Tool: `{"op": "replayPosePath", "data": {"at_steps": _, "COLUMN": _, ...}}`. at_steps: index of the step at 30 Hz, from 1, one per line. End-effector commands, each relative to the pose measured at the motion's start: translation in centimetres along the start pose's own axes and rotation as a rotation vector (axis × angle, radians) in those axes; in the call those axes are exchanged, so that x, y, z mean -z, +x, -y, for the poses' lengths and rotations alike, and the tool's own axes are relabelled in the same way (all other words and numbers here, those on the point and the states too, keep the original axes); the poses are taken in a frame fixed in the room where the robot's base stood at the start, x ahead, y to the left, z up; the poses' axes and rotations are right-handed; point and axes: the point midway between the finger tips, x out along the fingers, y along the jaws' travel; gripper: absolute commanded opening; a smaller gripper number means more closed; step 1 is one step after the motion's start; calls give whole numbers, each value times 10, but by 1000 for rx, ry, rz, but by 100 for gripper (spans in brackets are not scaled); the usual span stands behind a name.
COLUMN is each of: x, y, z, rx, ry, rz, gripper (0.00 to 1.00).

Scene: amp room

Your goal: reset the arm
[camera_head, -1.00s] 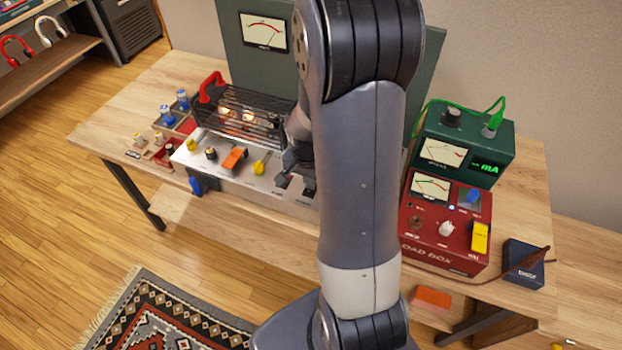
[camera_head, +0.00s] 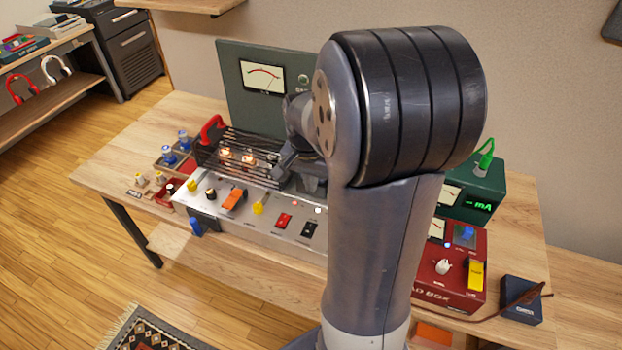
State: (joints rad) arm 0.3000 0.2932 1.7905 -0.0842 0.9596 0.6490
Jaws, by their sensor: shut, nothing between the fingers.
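My arm rises through the middle of the view, with its large dark elbow at the upper right of centre. My gripper (camera_head: 290,172) is partly hidden by my own wrist links. It is shut and empty, above the back of the silver amplifier panel (camera_head: 232,222), just right of the black wire cage. The panel carries a yellow knob, an orange switch, a yellow lever (camera_head: 259,204), a red rocker switch (camera_head: 284,220) and a black rocker switch (camera_head: 309,230).
The wire cage (camera_head: 236,150) holds glowing tubes. Right of my arm stand a red load box (camera_head: 445,290), a green mA meter (camera_head: 484,188) and a dark blue box (camera_head: 522,298). Small knobs and blue-topped parts sit at the table's left. A green metered panel (camera_head: 235,95) stands behind.

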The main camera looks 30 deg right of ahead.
Motion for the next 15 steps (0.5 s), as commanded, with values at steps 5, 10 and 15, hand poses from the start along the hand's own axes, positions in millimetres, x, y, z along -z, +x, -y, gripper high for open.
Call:
{"op": "replayPosePath", "data": {"at_steps": 5, "x": 1, "y": -6, "z": 0, "rx": -1, "ry": 0, "rz": 1, "gripper": 0}}
{"op": "replayPosePath", "data": {"at_steps": 10, "x": 1, "y": -6, "z": 0, "rx": -1, "ry": 0, "rz": 1, "gripper": 0}}
{"op": "replayPosePath", "data": {"at_steps": 15, "x": 1, "y": -5, "z": 0, "rx": -1, "ry": 0, "rz": 1, "gripper": 0}}
